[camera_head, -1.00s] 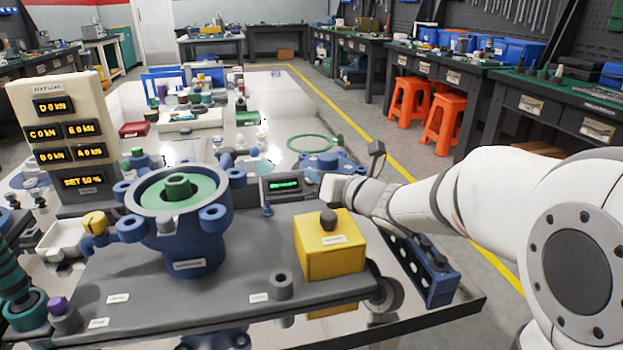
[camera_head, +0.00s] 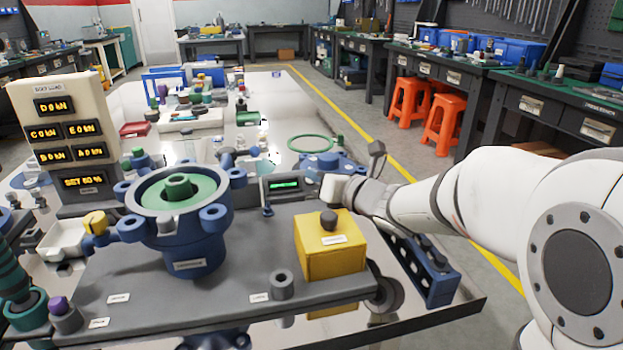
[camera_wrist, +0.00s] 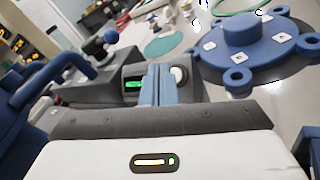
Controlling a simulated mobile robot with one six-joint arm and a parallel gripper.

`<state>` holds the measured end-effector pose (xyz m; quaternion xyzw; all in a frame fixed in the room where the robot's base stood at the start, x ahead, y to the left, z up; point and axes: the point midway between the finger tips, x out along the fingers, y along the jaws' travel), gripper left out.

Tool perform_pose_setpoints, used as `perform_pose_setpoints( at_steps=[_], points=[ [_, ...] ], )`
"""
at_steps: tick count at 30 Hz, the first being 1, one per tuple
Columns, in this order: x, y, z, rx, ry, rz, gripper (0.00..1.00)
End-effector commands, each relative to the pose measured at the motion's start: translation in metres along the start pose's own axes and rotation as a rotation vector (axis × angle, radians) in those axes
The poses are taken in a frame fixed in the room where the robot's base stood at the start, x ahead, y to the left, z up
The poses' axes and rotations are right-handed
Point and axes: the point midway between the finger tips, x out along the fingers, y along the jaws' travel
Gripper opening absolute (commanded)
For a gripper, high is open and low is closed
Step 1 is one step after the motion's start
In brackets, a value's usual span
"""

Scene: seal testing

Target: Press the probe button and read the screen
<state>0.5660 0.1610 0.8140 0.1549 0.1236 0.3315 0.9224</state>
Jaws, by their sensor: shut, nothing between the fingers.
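A grey probe box with a small lit green screen (camera_head: 285,185) stands behind the grey plate, right of the blue housing. The screen also shows in the wrist view (camera_wrist: 134,85), but its characters are too small to read. A pale round button-like part (camera_wrist: 179,75) is on the box, just right of my fingers in the wrist view. My gripper (camera_wrist: 158,70) is shut and empty, its blue-grey fingers in front of the box between screen and round part. I cannot tell whether they touch it. In the head view, my white wrist is beside the box and the fingertips are hidden.
A blue housing with a green ring (camera_head: 180,225) stands left of the box. A yellow block with a dark knob (camera_head: 330,245) stands in front of my wrist. A blue flanged part (camera_wrist: 240,50) lies behind right. A display panel (camera_head: 65,125) stands at left.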

Motion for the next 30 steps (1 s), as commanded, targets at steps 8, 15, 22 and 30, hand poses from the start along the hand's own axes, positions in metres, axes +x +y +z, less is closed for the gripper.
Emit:
perform_pose_setpoints(
  at_steps=[8, 15, 22, 30],
  points=[
    [-0.0001, -0.0003, 0.0001, 0.000, 0.000, -0.001, 0.00],
    [0.0012, -0.0019, -0.0022, 0.000, 0.000, -0.001, 0.00],
    [0.0050, -0.0051, -0.0055, -0.001, 0.000, -0.001, 0.00],
    [0.0052, -0.0049, -0.0040, 0.000, 0.000, -0.002, 0.00]
  ],
)
